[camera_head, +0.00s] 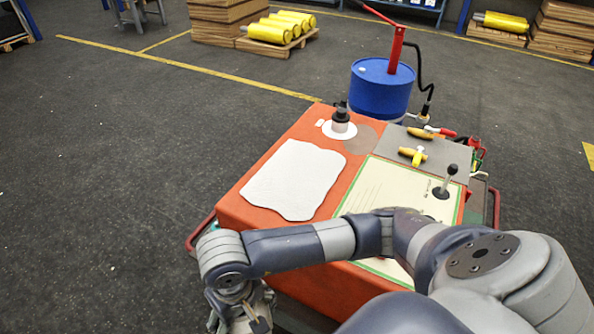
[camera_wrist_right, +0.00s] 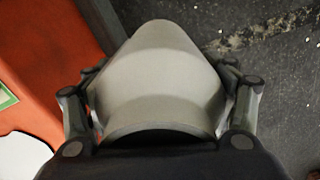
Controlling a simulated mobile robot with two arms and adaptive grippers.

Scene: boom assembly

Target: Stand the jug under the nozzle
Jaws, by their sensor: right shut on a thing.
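The jug (camera_wrist_right: 158,80) fills the middle of the right wrist view as a smooth, pale grey body, narrower at the top of the picture. My right gripper (camera_wrist_right: 160,105) is shut on it, with a finger on each side. In the head view my right gripper (camera_head: 242,312) hangs off the near left corner of the orange cart; I cannot make out the jug there. The nozzle (camera_head: 425,110) is at the end of a black hose, to the right of the blue drum (camera_head: 382,90) with its red pump handle. My left gripper is not in view.
The orange cart top (camera_head: 245,215) carries a white cloth (camera_head: 295,180), a black-topped item (camera_head: 340,118) on a white disc, yellow-handled tools (camera_head: 413,153) and a black lever (camera_head: 446,180). My right arm crosses the cart's near part. The floor to the left is clear.

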